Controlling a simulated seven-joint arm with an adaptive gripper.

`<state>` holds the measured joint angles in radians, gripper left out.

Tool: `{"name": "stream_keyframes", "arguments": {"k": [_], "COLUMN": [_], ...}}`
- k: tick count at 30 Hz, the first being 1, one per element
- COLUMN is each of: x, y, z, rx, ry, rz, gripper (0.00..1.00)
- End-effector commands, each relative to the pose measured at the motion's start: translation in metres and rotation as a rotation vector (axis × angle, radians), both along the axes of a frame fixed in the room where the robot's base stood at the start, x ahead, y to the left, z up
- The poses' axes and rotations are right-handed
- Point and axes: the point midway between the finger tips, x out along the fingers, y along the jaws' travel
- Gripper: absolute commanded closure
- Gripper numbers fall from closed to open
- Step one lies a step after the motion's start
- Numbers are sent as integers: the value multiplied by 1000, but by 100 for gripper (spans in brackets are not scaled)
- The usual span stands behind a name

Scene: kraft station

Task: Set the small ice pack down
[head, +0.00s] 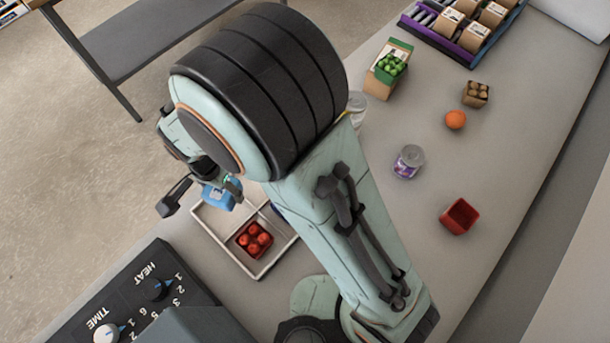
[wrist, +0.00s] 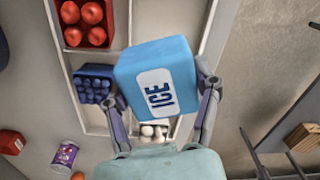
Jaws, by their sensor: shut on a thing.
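A small light-blue ice pack (wrist: 157,77) with a white "ICE" label is held between the two fingers of my gripper (wrist: 160,92) in the wrist view. In the head view the ice pack (head: 219,198) shows below my gripper (head: 205,182), at the far left part of a white divided tray (head: 223,249). The tray also shows in the wrist view (wrist: 128,12), behind the pack. I cannot tell whether the pack touches the tray. My arm hides part of the tray in the head view.
A red punnet of tomatoes (head: 254,239) sits in one tray compartment, and a blue punnet (wrist: 93,84) in another. White round items (wrist: 153,131) show beyond the pack. A heater panel (head: 135,300) stands front left. A purple-labelled jar (head: 408,162) and red box (head: 459,217) stand right.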

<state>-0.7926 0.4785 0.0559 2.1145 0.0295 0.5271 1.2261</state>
Motion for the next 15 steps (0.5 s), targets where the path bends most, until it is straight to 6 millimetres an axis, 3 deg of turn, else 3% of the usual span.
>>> {"name": "stream_keyframes", "arguments": {"k": [8,12,15], "x": [40,52,58], "y": [-87,-139,-168], "z": [-7,-9,-9], "rx": [-9,-15,-16], "ry": [4,16,20], "rz": [-47,-196,-295], "gripper": [78,78,78]}}
